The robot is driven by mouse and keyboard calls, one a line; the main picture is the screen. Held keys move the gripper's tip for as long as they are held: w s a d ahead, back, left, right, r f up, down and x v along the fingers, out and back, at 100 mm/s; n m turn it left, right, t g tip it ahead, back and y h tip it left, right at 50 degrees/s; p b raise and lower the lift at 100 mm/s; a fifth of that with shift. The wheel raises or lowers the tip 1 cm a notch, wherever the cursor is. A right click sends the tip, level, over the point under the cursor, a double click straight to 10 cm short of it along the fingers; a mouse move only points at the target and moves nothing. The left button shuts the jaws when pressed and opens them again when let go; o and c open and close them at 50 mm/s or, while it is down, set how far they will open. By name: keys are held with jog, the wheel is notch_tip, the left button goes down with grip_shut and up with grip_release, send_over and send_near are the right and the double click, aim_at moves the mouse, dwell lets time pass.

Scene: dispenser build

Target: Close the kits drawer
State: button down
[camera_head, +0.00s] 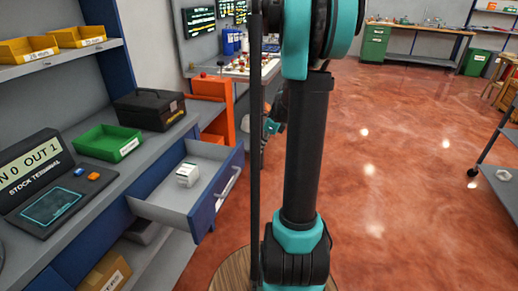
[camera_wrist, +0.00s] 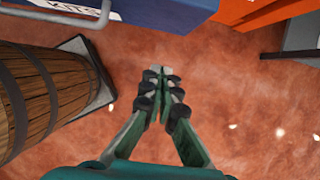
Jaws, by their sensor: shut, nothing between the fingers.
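The kits drawer (camera_head: 214,197) stands pulled out from the blue and grey counter in the head view. Its front is blue with a pale handle, and a small white box (camera_head: 187,174) sits inside. In the wrist view the drawer front (camera_wrist: 150,8) shows at the top left, with a KITS label and a grey handle (camera_wrist: 60,14). My gripper (camera_wrist: 160,72) is shut and empty, pointing over the red floor, apart from the drawer front. In the head view my arm largely hides the gripper.
A wooden barrel (camera_wrist: 50,95) stands close on the left in the wrist view. An orange unit (camera_head: 215,110) is beyond the drawer. A green tray (camera_head: 105,142) and black case (camera_head: 150,108) sit on the counter. The floor at right is mostly clear.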

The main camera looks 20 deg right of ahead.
send_near(241, 167)
notch_tip(241, 167, down, 4)
jog(key=s+d, duration=0.1)
jog(key=d, duration=0.1)
jog(key=shift+w+a+r, duration=0.1)
jog(key=shift+w+a, duration=0.35)
jog(key=shift+a, duration=0.35)
jog(key=shift+w+a+r, duration=0.1)
jog(key=shift+w+a, duration=0.35)
jog(key=shift+a, duration=0.4)
jog(key=w+a, duration=0.5)
jog(key=a, duration=0.2)
jog(key=w+a, duration=0.5)
jog(key=a, duration=0.3)
jog(key=w+a, duration=0.6)
jog(key=a, duration=0.1)
jog(key=shift+w+a, duration=0.1)
jog(key=shift+a, duration=0.1)
